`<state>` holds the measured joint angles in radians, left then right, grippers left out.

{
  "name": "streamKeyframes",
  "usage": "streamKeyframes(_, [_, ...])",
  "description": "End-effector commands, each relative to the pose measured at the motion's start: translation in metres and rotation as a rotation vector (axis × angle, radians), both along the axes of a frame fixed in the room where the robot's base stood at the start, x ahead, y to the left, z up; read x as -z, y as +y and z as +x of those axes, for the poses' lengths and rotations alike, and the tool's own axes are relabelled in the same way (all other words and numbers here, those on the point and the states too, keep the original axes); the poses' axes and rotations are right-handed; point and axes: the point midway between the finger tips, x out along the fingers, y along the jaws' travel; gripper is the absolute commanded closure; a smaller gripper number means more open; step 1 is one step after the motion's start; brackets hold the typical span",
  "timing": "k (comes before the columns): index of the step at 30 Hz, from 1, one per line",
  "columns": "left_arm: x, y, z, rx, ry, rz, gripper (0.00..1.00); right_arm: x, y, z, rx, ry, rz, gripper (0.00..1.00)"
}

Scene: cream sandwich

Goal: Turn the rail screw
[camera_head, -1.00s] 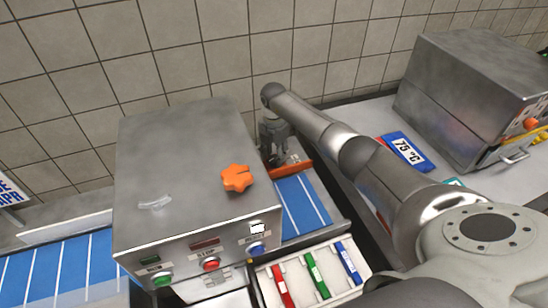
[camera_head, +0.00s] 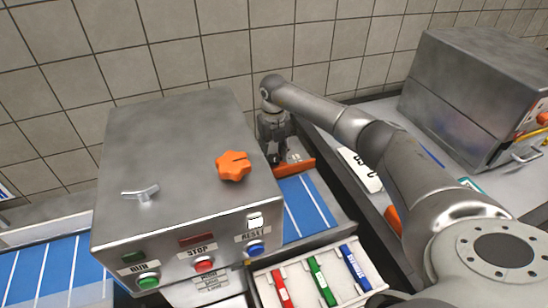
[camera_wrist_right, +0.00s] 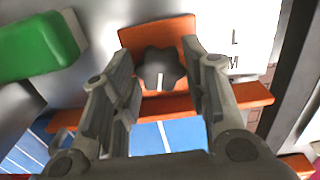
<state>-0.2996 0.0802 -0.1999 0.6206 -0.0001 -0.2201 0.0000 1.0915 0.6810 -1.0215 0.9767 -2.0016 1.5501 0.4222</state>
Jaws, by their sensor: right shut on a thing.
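The rail screw (camera_wrist_right: 161,72) is a dark star-shaped knob with a white line on its face, against an orange bracket in the right wrist view. It sits between the two fingers of my right gripper (camera_wrist_right: 160,75), which is shut on it. The orange rail (camera_wrist_right: 170,106) runs crosswise below the knob. In the head view, my right gripper (camera_head: 275,150) is beside the steel box, at the orange rail (camera_head: 296,167) above the blue belt. The screw itself is hidden there. My left gripper is not in view.
The steel box (camera_head: 150,190) with an orange knob (camera_head: 233,166) and push buttons stands left of the gripper. A tray (camera_head: 345,290) with coloured markers is in front. Another steel machine (camera_head: 465,90) stands at right.

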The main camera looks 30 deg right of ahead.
Motion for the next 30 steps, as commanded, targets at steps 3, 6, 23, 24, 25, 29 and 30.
streamKeyframes(3, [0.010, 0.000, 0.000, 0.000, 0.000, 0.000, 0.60, 0.001, -0.001, 0.001, -0.109, -0.005, -0.001, 0.82])
streamKeyframes(6, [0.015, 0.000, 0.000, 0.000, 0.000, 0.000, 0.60, 0.001, 0.000, 0.001, -0.204, -0.005, -0.001, 0.82])
streamKeyframes(23, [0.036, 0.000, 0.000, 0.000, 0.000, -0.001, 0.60, -0.001, 0.001, 0.001, -0.649, -0.007, -0.002, 0.82])
streamKeyframes(24, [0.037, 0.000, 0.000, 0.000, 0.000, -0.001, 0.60, -0.001, 0.001, 0.001, -0.669, -0.007, -0.001, 0.82])
streamKeyframes(25, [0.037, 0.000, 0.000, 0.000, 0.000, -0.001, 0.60, -0.001, 0.001, 0.001, -0.682, -0.007, -0.001, 0.82])
streamKeyframes(29, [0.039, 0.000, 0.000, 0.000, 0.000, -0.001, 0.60, -0.002, 0.001, 0.001, -0.729, -0.007, -0.001, 0.82])
streamKeyframes(30, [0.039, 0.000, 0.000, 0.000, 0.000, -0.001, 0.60, -0.002, 0.001, 0.001, -0.739, -0.007, 0.000, 0.82])
